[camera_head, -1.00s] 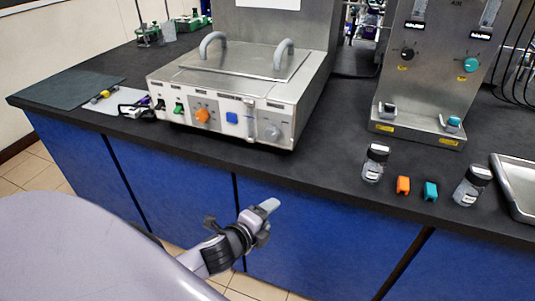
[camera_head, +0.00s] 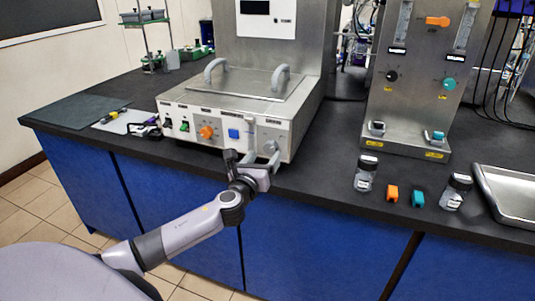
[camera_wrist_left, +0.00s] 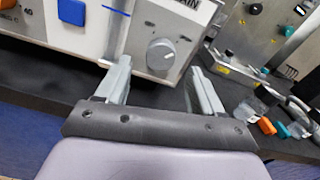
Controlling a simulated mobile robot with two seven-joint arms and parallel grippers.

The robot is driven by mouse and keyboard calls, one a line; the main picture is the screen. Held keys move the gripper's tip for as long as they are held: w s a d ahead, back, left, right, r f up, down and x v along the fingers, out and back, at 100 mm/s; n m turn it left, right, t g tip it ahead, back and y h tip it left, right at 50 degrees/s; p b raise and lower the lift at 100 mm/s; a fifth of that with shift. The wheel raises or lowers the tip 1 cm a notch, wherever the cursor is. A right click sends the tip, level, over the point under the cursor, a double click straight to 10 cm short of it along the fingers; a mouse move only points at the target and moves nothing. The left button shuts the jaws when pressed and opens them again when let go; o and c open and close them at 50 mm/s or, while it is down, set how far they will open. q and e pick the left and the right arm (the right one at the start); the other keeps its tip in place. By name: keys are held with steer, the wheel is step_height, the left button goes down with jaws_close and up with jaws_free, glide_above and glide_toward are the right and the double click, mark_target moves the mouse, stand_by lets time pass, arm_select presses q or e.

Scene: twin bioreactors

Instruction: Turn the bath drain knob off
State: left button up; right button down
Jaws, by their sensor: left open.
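The bath drain knob (camera_wrist_left: 161,54) is a grey round dial on the bath's front panel, below a label ending in "RAIN". In the left wrist view it lies ahead, between the two fingers of my left gripper (camera_wrist_left: 160,83), which is open and empty. No contact with the knob shows. In the head view my left gripper (camera_head: 264,158) is at the right end of the front panel of the steel water bath (camera_head: 222,110) and mostly hides the knob. My right gripper is not in view.
The panel also has an orange knob (camera_head: 207,132), a blue switch (camera_head: 234,133) and a green switch (camera_head: 184,126). To the right stand a steel gas panel (camera_head: 415,110), two jars (camera_head: 365,174) (camera_head: 456,192), orange and teal clips (camera_head: 392,194) (camera_head: 418,199) and a metal tray (camera_head: 510,190).

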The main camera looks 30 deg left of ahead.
mark_target(269, 150)
arm_select(q)
steer(key=shift+x, duration=1.7)
steer(key=c, duration=1.1)
